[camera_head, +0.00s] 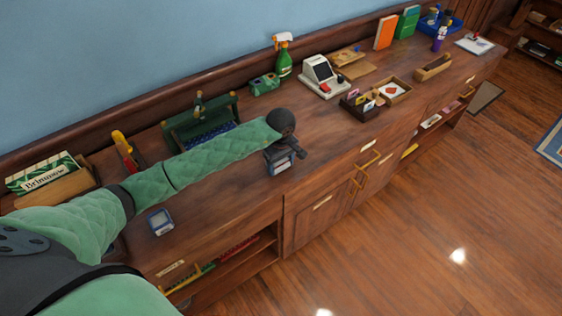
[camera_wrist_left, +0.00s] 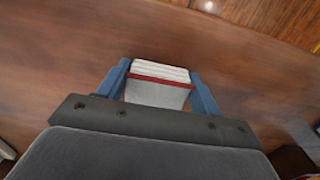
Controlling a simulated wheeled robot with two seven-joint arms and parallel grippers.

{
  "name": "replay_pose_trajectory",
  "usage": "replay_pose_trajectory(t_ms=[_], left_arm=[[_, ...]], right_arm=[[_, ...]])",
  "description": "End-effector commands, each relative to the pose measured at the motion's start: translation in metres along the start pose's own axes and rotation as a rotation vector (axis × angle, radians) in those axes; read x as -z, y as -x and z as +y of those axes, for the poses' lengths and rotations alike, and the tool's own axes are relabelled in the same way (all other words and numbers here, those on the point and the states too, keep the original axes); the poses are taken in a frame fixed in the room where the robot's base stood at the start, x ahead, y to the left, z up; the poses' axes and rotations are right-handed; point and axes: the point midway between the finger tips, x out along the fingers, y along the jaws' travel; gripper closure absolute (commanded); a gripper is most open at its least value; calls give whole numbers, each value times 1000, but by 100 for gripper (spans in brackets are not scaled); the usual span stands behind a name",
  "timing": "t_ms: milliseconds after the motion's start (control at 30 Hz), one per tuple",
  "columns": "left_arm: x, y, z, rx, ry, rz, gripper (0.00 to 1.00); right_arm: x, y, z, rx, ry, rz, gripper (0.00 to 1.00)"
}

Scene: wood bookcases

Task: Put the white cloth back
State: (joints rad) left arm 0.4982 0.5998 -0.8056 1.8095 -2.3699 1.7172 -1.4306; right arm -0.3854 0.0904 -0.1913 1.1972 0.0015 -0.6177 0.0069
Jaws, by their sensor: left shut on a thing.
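The white cloth (camera_wrist_left: 158,93) is a folded, pale stack with a dark red band, seen in the left wrist view. My left gripper (camera_wrist_left: 161,84) is shut on it, with one blue finger on each side. In the head view the left gripper (camera_head: 281,166) points down over the front part of the wooden counter, near its middle. The cloth is mostly hidden there by the gripper. I cannot tell whether it touches the counter top.
The counter (camera_head: 222,192) holds a green rack (camera_head: 203,122), spray bottle (camera_head: 284,62), cash register (camera_head: 322,77), wooden boxes (camera_head: 433,67) and a small blue-grey device (camera_head: 160,222). A crate with a green box (camera_head: 42,173) stands at left. Bare counter surrounds the gripper's front side.

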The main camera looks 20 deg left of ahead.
Motion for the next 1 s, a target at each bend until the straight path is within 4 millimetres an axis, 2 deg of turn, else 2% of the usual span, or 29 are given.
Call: replay_pose_trajectory(t_ms=[567,600,700,1000], left_arm=[[0,-5,0,0,0,1,56],[0,-5,0,0,0,1,29],[0,-5,0,0,0,1,13],[0,-4,0,0,0,0,13]], right_arm=[[0,0,0,0,-1,-1,100],[1,2,0,1,-1,-2,100],[1,3,0,0,-1,-2,100],[0,2,0,0,-1,-2,100]])
